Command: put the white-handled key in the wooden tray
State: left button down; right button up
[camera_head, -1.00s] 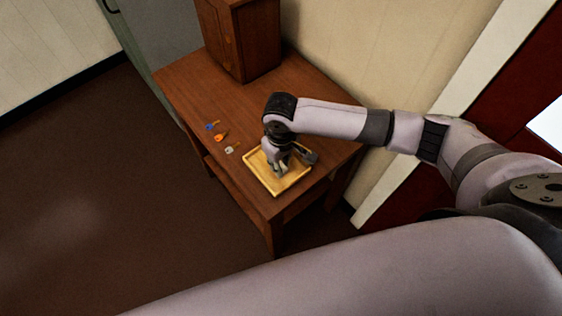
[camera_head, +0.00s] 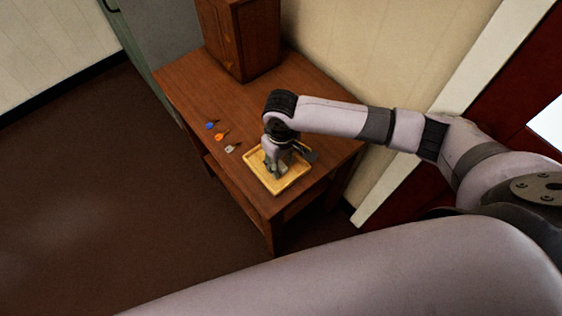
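The white-handled key (camera_head: 231,148) lies on the wooden table, left of the tray and apart from it. The wooden tray (camera_head: 264,182) is a shallow, light yellow square near the table's front corner. My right gripper (camera_head: 277,171) points down over the tray and hides part of its inside. Its fingers are small and dark here, so their opening and any contact with the tray cannot be made out. My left gripper is not in view.
A blue key (camera_head: 210,126) and an orange key (camera_head: 221,136) lie in a row with the white one. A wooden cabinet (camera_head: 238,40) stands at the table's back. The table (camera_head: 200,85) is clear between cabinet and keys. A wall runs along its right side.

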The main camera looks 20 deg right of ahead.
aim_at(281, 165)
notch_tip(281, 165, up, 12)
jog(key=b, duration=0.1)
jog(key=shift+f, duration=0.15)
